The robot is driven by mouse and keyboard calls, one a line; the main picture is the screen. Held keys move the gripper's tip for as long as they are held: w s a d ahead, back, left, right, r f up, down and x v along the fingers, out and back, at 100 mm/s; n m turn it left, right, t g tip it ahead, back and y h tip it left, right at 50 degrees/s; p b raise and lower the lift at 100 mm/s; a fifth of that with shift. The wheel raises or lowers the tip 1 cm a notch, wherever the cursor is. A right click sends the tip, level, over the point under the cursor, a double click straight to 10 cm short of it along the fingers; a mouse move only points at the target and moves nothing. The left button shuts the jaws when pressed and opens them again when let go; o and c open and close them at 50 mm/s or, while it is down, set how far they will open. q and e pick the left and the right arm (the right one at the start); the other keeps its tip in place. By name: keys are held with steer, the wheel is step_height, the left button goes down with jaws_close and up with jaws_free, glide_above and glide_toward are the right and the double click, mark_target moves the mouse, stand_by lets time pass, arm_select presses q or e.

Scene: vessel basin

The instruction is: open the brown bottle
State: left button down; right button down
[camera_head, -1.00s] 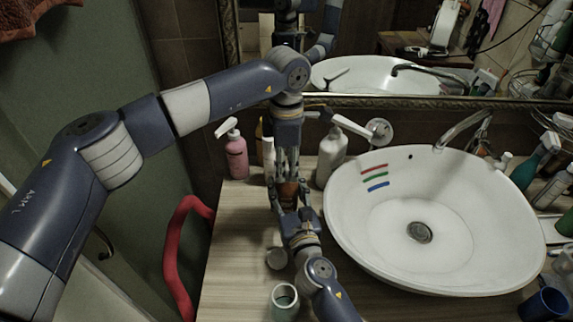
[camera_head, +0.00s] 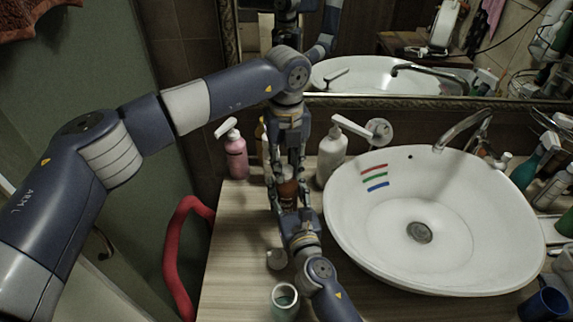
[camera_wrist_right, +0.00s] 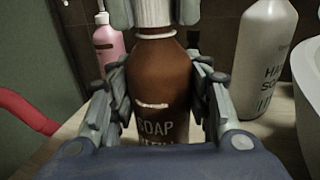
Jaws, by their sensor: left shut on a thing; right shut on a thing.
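The brown bottle (camera_head: 287,186) stands upright at the back left of the counter, partly hidden by my arms. In the right wrist view the brown bottle (camera_wrist_right: 158,82) shows a "SOAP" label. Its white cap (camera_wrist_right: 153,13) sits at its top, with a thin white ring around the neck below. My left gripper (camera_head: 290,160) reaches down from above and is shut on the cap, with a finger on each side. My right gripper (camera_head: 287,194) is shut around the bottle's body from the front; its fingers flank the bottle in the wrist view (camera_wrist_right: 160,100).
A pink pump bottle (camera_head: 236,158) stands left of the brown bottle, a white pump bottle (camera_head: 331,157) right of it. The white basin (camera_head: 345,240) fills the right side. A glass (camera_head: 285,302) and a small cup (camera_head: 277,259) stand in front. The counter's left part (camera_head: 235,240) is clear.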

mark_target(286, 169)
arm_select(q)
steer(key=n, duration=0.5)
steer(key=shift+w+n, duration=0.1)
steer(key=shift+n, duration=0.2)
steer(key=n, duration=0.4)
steer(key=shift+n, duration=0.3)
steer(key=shift+r, duration=0.3)
steer(key=shift+r, duration=0.9)
steer(key=shift+r, duration=2)
arm_select(e)
steer(key=c, duration=0.7)
jaws_free()
steer(key=shift+c, duration=0.2)
